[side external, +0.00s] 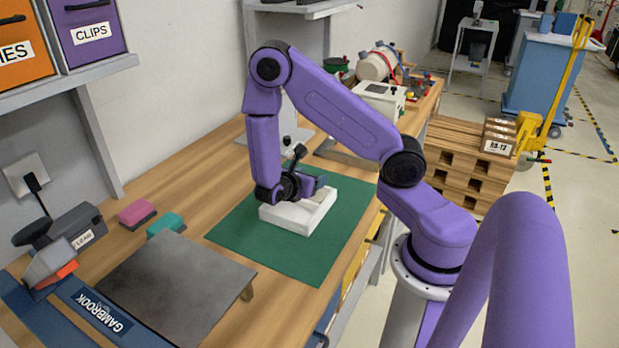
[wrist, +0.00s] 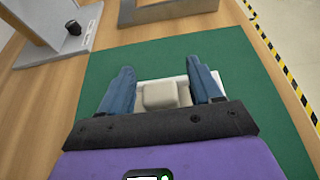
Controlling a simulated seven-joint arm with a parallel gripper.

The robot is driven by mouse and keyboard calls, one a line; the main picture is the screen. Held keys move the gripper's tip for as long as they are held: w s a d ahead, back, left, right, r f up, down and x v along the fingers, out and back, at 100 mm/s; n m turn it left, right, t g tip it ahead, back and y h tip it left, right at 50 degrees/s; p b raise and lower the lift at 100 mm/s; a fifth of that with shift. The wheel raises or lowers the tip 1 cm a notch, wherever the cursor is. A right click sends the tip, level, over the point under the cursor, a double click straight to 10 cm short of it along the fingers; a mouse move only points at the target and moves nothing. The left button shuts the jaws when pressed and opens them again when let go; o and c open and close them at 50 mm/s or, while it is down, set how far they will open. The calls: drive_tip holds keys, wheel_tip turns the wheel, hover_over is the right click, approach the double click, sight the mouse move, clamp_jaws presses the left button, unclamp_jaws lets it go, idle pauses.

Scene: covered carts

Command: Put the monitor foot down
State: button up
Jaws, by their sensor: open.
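The monitor foot (side external: 305,215), a white flat base with a raised part, lies on the green mat (side external: 325,262) on the wooden bench. In the wrist view the foot (wrist: 160,95) shows between my two blue fingers, its raised beige block in the middle. My gripper (wrist: 160,67) is open, with one finger on each side of the raised block. A gap shows between the block and each finger. In the side view my gripper (side external: 303,186) is low over the foot and hides part of it.
A dark metal plate (side external: 175,290) lies left of the mat, near pink (side external: 137,213) and teal (side external: 166,225) blocks. A grey stand (wrist: 55,35) is beyond the mat at upper left in the wrist view. Bare mat surrounds the foot.

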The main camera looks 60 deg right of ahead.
drive_tip(key=shift+r, duration=0.2)
drive_tip(key=shift+a+r, duration=0.2)
drive_tip(key=shift+a, duration=0.15)
drive_tip(key=v, duration=1.1)
drive_tip(key=shift+a, duration=0.15)
drive_tip(key=s+a+r+m+y, duration=0.2)
drive_tip(key=s+a+r+y, duration=0.1)
drive_tip(key=s+a+y, duration=0.2)
drive_tip(key=s+a+r+m+y, duration=0.3)
drive_tip(key=s+a+y, duration=0.3)
drive_tip(key=s, duration=0.7)
drive_tip(key=r+y, duration=0.1)
drive_tip(key=y, duration=0.1)
drive_tip(key=shift+s+r+y, duration=0.15)
drive_tip(key=shift+s+y, duration=0.2)
drive_tip(key=shift+y, duration=0.05)
